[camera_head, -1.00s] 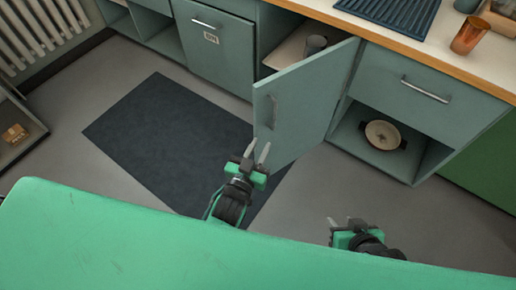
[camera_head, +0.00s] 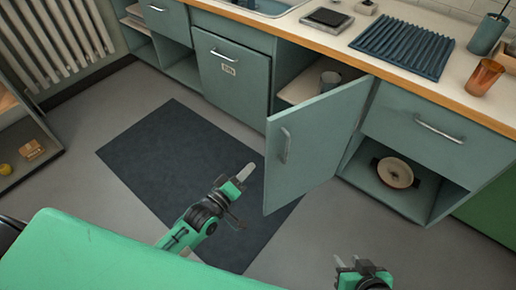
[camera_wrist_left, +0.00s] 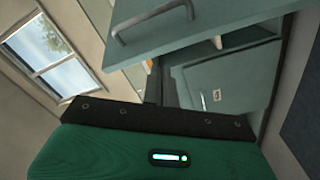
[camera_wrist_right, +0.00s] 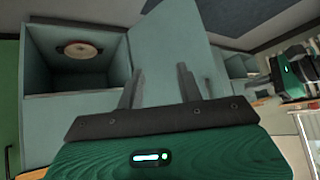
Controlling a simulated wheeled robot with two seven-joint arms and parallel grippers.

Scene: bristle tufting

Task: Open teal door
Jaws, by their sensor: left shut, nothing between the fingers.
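The teal door (camera_head: 318,140) stands swung out from the cabinet under the counter, showing an opening behind it. Its metal bar handle (camera_head: 285,145) is on the face toward the left. My left gripper (camera_head: 245,173) is shut and empty, to the lower left of the handle and apart from the door. In the left wrist view, the door (camera_wrist_left: 190,25) and its handle (camera_wrist_left: 150,20) show at the top. My right gripper (camera_head: 348,260) is open and empty, low in front of the cabinets. Its fingers (camera_wrist_right: 158,88) show apart in the right wrist view, with the door beyond them.
A dark mat (camera_head: 180,165) lies on the floor before the cabinets. A grey cup (camera_head: 330,80) stands on the shelf behind the door. A pan (camera_head: 395,172) sits in the open compartment to the right. The countertop holds a ribbed rack (camera_head: 402,48) and a copper cup (camera_head: 484,77).

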